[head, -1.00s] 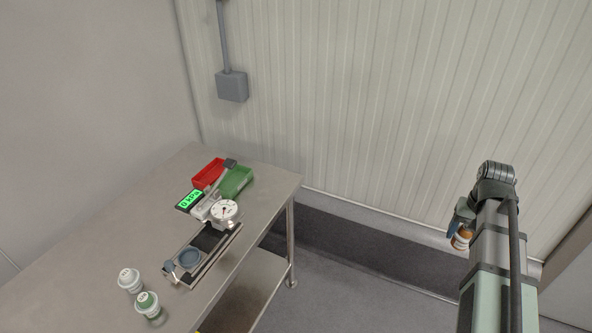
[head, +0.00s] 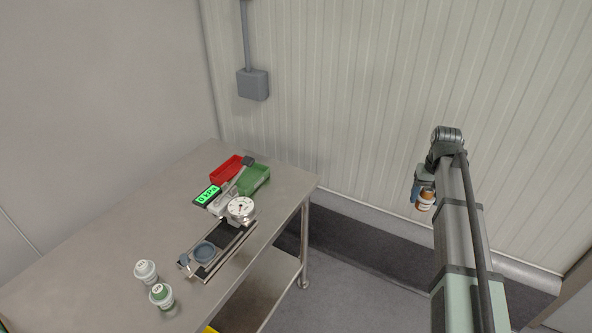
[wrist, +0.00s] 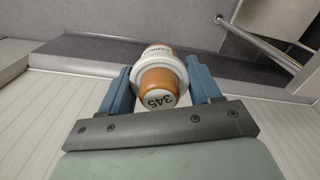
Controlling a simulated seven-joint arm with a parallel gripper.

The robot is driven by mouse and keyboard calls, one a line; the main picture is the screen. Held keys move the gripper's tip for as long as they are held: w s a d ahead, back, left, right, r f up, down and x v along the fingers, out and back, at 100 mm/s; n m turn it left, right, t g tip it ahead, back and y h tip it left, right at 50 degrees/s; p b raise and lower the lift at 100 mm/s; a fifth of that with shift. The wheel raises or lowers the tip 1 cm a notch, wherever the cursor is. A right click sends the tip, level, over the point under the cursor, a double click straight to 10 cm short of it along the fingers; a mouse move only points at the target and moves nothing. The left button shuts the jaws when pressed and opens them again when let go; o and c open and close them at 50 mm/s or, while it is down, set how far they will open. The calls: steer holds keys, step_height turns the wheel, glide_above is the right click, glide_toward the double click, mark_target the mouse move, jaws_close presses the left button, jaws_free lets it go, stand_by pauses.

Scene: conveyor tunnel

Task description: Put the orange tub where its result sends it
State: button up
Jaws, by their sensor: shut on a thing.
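The orange tub (wrist: 160,80) is held between the two blue fingers of my gripper (wrist: 161,84) in the wrist view. It has a white band or rim and an end marked "345". In the head view the orange tub (head: 426,201) hangs in my gripper (head: 420,193) at the right, away from the table.
A white tub (head: 146,272) and a green-lidded tub (head: 161,296) stand at the table's front. The steel table (head: 110,240) has bare room on its left. A grey box (head: 253,85) is on the wall behind. Open floor lies between table and arm.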

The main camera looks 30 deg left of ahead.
steer(key=w+a+n, duration=0.3)
steer(key=w+a, duration=0.1)
steer(key=a, duration=1.1)
steer(key=r+n, duration=0.1)
steer(key=n, duration=0.7)
glide_above(231, 174)
steer(key=shift+w+f, duration=0.1)
steer(key=shift+f, duration=4.5)
steer(key=shift+f, duration=0.15)
steer(key=o, duration=1.5)
steer(key=shift+a, duration=0.1)
steer(key=shift+o, duration=0.2)
